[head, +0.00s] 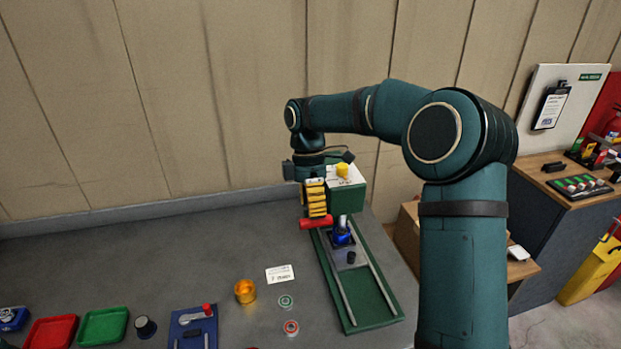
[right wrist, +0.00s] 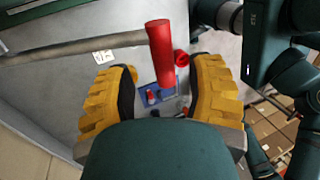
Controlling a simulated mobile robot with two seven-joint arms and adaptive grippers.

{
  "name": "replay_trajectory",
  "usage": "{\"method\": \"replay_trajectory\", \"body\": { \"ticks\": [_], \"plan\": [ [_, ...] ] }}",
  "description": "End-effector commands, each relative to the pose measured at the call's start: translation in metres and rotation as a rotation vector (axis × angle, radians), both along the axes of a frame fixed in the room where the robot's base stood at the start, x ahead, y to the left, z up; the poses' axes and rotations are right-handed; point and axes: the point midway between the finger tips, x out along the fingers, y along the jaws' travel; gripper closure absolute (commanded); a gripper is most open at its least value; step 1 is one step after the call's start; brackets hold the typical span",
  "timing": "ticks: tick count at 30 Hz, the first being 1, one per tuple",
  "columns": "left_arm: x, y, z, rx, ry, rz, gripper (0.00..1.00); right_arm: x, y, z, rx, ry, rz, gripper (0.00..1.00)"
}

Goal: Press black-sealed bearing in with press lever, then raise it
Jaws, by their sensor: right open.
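The press has a green head (head: 346,195) with a yellow knob on top, above a green base with two rails (head: 349,318). A blue holder (head: 341,239) stands below the ram on the base. I cannot make out the black-sealed bearing there. The press lever ends in a red grip (head: 316,222), low at the left of the head. My right gripper (head: 317,205) is at this grip, with yellow fingers. In the right wrist view the fingers (right wrist: 163,80) are apart, with the red grip (right wrist: 159,50) between or just beyond their tips. My left gripper is out of view.
A green-ringed bearing (head: 286,301) and a red-ringed bearing (head: 291,327) lie left of the press, near a gold cup (head: 245,291) and a white card (head: 280,274). A blue tray (head: 187,333) and green tray (head: 103,327) are farther left. The grey bench behind them is clear.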

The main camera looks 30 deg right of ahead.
Motion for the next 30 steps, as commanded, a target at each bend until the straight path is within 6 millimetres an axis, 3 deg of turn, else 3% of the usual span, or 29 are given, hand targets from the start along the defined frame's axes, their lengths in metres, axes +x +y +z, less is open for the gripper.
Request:
{"method": "replay_trajectory", "body": {
  "ticks": [6,12,19,30],
  "plan": [
    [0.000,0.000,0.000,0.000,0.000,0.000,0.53,0.016,-0.003,0.045,0.000,-0.004,0.000,0.46],
    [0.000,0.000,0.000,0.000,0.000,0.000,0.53,0.026,-0.006,0.073,0.001,-0.003,0.001,0.46],
    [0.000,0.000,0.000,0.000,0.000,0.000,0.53,0.030,-0.007,0.087,0.000,-0.001,0.000,0.46],
    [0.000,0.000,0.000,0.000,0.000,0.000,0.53,0.030,-0.007,0.089,0.000,-0.001,0.000,0.46]
  ]
}}
